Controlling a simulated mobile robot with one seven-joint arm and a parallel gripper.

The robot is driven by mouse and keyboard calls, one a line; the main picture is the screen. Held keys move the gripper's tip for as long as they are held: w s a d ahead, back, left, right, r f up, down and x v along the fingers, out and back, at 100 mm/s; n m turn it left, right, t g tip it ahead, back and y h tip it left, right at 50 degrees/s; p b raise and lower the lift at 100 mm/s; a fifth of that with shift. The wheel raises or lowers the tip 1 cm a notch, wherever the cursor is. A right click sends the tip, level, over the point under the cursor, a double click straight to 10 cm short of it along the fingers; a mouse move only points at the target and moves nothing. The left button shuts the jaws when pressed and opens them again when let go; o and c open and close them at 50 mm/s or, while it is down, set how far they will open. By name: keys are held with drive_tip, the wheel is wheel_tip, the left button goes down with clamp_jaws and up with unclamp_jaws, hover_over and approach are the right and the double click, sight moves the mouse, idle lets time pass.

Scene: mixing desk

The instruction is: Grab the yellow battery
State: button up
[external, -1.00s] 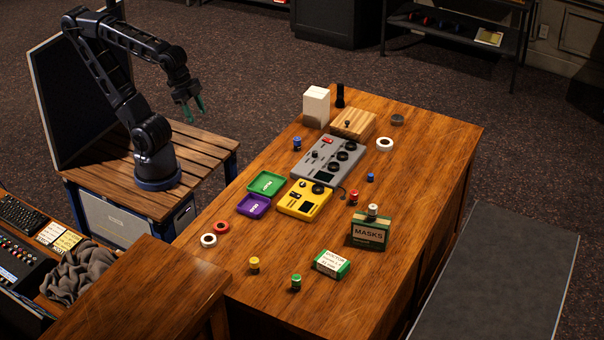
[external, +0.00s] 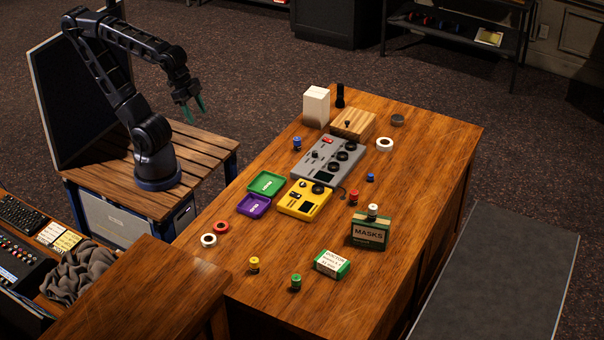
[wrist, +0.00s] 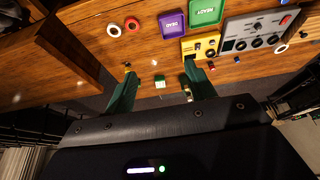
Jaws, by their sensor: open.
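A small yellow cylinder (external: 254,265), which looks like the yellow battery, stands upright at the near left part of the wooden desk (external: 385,300). A similar green cylinder (external: 296,282) stands to its right. My gripper (external: 195,106) is in the air over the side table, far from the yellow cylinder and pointing down. Its green fingers are apart and hold nothing. They also show spread in the wrist view (wrist: 160,78). I cannot make out the yellow cylinder for certain there; things near the fingertips are too small.
Red and white rings (external: 214,233) lie near the yellow cylinder. Purple (external: 254,206) and green (external: 267,183) trays, a yellow device (external: 304,200) and a grey device (external: 328,160) fill the middle. A masks box (external: 370,231) and a white-green box (external: 332,264) stand right. The near-left desktop is mostly clear.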

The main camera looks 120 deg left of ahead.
drive_tip(key=shift+w, duration=0.1)
drive_tip(key=m+g+h, duration=0.1)
drive_tip(key=m+h, duration=0.2)
drive_tip(key=m, duration=0.5)
hover_over(254, 259)
drive_tip(key=s+a, duration=0.3)
wheel_tip(254, 259, down, 26)
drive_tip(key=shift+w+x, duration=0.2)
drive_tip(key=shift+x, duration=3)
drive_tip(key=shift+d+x, duration=0.15)
drive_tip(key=shift+x, duration=1.15)
drive_tip(key=shift+d+x, duration=0.2)
drive_tip(key=shift+x, duration=1.1)
drive_tip(key=shift+s, duration=0.1)
